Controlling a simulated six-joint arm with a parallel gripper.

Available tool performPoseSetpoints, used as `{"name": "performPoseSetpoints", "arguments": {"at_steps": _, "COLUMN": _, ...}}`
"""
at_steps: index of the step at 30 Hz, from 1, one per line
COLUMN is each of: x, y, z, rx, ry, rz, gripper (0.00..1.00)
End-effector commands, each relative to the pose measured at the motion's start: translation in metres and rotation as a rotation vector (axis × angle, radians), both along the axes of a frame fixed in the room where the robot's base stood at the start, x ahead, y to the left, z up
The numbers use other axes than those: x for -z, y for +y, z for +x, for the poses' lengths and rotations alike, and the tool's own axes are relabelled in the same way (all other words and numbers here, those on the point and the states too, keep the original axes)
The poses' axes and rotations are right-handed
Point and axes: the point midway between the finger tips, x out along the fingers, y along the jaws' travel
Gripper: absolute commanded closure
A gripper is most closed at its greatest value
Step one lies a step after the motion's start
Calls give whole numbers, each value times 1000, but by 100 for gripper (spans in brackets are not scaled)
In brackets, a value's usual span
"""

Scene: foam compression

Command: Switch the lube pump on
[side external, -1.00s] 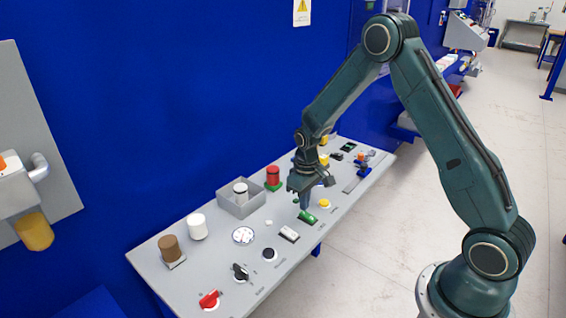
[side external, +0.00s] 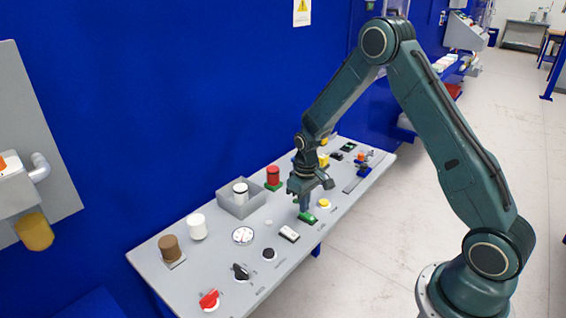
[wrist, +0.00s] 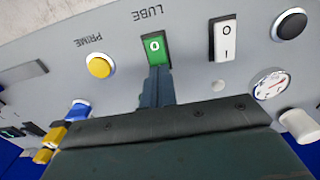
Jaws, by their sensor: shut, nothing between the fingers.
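The lube switch (wrist: 155,48) is a green rocker with a "0" mark, beside the printed word LUBE in the wrist view. In the side view the green switch (side external: 308,218) sits near the panel's front edge, partly hidden by my gripper. My gripper (wrist: 158,72) is shut and empty, with its fingertips at the switch's lower edge in the wrist view. In the side view my gripper (side external: 304,208) points down at the switch. I cannot tell whether the tips touch it.
The yellow PRIME button (wrist: 100,65) and a white rocker (wrist: 224,40) flank the switch. A black button (wrist: 290,24) and a dial gauge (wrist: 270,84) are further right. A red cylinder (side external: 273,176) and a grey box (side external: 228,203) stand behind on the panel.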

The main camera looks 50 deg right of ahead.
Motion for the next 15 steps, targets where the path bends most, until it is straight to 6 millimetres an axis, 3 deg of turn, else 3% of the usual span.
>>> {"name": "performPoseSetpoints", "arguments": {"at_steps": 15, "x": 6, "y": 0, "z": 0, "rx": 0, "ry": 0, "rz": 0, "gripper": 100}}
